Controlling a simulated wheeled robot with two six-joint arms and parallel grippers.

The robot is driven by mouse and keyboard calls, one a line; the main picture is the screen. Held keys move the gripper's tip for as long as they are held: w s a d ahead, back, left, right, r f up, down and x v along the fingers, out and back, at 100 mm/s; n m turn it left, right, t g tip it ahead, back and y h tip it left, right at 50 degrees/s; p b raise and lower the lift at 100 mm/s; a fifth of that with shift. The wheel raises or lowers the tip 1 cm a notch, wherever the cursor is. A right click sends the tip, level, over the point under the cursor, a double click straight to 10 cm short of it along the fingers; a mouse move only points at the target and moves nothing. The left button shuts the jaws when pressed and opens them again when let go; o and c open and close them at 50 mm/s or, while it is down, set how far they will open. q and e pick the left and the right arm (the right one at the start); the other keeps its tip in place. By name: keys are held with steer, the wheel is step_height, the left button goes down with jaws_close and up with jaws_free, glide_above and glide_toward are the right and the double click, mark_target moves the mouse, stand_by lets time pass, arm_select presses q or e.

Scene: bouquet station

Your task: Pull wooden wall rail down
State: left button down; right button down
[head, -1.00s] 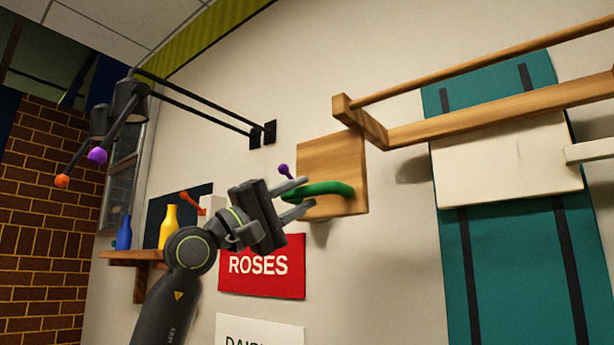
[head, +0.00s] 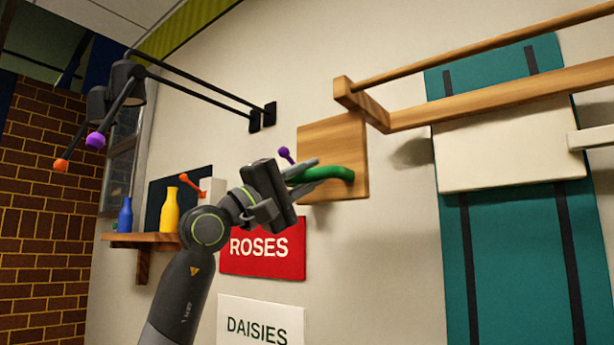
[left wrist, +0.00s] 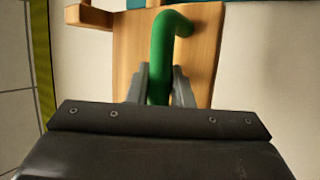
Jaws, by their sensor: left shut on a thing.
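The wooden wall rail (head: 500,98) juts from the wall at the upper right, with a thinner bar running alongside it. Below its left end, a square wooden board (head: 335,140) sits against the wall and carries a curved green hook-like handle (head: 338,173). My left gripper (head: 318,174) is shut on the green handle, in front of the board and apart from the rail. In the left wrist view, its two fingers (left wrist: 162,88) lie on either side of the green handle (left wrist: 161,55), with the board (left wrist: 203,40) behind. My right gripper is not in view.
A red ROSES sign (head: 262,249) and a white DAISIES sign (head: 260,322) are below my gripper. A shelf (head: 139,243) with bottles is at left. A black wall-mounted fixture (head: 200,92) reaches out above. A cream panel (head: 505,150) is under the rail.

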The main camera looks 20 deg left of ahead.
arm_select(q)
step_height(320, 180, down, 39)
steer(key=b, duration=2.8)
steer(key=c, duration=1.6)
jaws_free()
steer(key=shift+o, duration=0.2)
